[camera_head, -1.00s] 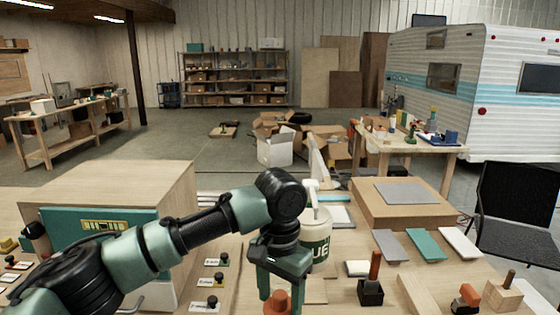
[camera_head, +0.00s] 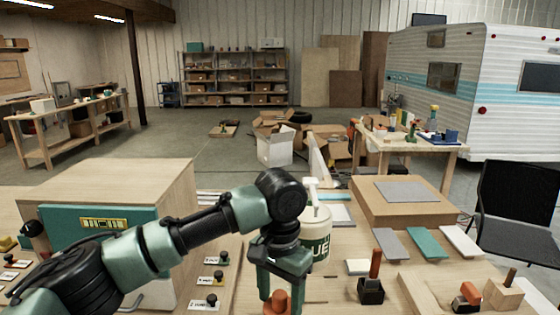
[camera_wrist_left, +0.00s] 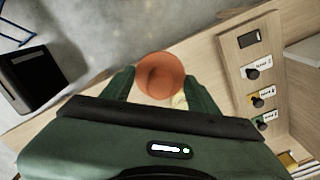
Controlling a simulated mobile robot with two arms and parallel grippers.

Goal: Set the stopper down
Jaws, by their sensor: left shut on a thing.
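The orange stopper (camera_wrist_left: 161,75) is between the fingertips of my left gripper (camera_wrist_left: 160,88), which is shut on it. It is round, with a hollow-looking top in the left wrist view. In the head view the stopper (camera_head: 279,301) shows at the bottom edge, below my left gripper (camera_head: 278,285). Its lower end is cut off there, so I cannot tell whether it touches the bench. My right gripper is in neither view.
A teal-fronted wooden cabinet (camera_head: 110,185) is on the left. Labelled knobs (camera_head: 211,302) lie beside it. A dark block with a red handle (camera_head: 371,290) stands to the right.

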